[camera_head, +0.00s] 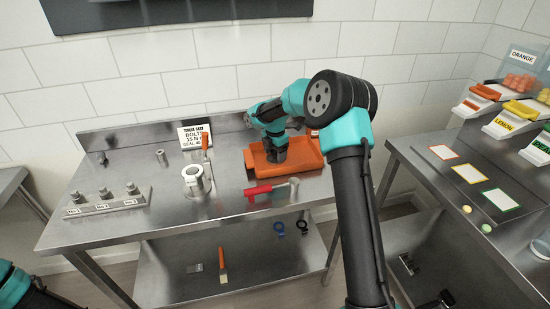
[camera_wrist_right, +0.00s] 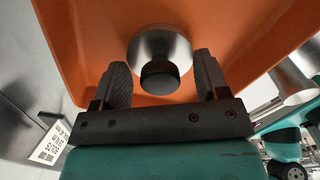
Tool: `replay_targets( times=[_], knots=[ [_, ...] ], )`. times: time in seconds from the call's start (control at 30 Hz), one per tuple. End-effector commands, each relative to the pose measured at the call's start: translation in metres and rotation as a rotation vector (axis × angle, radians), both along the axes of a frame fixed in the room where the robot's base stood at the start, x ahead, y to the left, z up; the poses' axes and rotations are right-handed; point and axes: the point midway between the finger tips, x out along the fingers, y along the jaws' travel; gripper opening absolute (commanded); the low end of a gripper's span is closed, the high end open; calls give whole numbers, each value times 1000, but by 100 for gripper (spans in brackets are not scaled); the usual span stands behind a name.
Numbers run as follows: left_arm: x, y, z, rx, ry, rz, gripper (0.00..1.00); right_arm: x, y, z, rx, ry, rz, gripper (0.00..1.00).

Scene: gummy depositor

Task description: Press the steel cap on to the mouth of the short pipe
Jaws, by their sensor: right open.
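The steel cap (camera_wrist_right: 168,42), round with a dark knob, rests in the orange tray (camera_head: 310,155) at the back right of the steel bench. My right gripper (camera_wrist_right: 161,62) is open, with one finger on each side of the cap; I cannot tell if either touches it. In the head view my right gripper (camera_head: 276,153) points down into the tray and hides the cap. A short upright pipe with a white-looking flange (camera_head: 193,173) stands left of the tray. My left arm shows only at the lower left corner; its gripper is out of view.
A red-handled tool (camera_head: 262,188) lies in front of the tray. A sign (camera_head: 192,135) stands at the back, beside an orange-handled tool (camera_head: 206,142). A steel block with several fittings (camera_head: 107,204) is at the left.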

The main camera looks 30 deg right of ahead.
Motion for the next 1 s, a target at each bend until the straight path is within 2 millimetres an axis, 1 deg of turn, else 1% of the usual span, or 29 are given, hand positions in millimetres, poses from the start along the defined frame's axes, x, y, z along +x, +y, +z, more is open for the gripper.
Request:
replay_targets(
  times=[0.13, 0.73, 1.0],
  knots=[
    [0, 0, 0, 0, 0, 0, 43, 0, 0, 0, 0, 0, 0, 68],
    [0, 0, 0, 0, 0, 0, 43, 0, 0, 0, 0, 0, 0, 10],
    [0, 0, 0, 0, 0, 0, 43, 0, 0, 2, 0, -1, 0, 10]
  ],
)
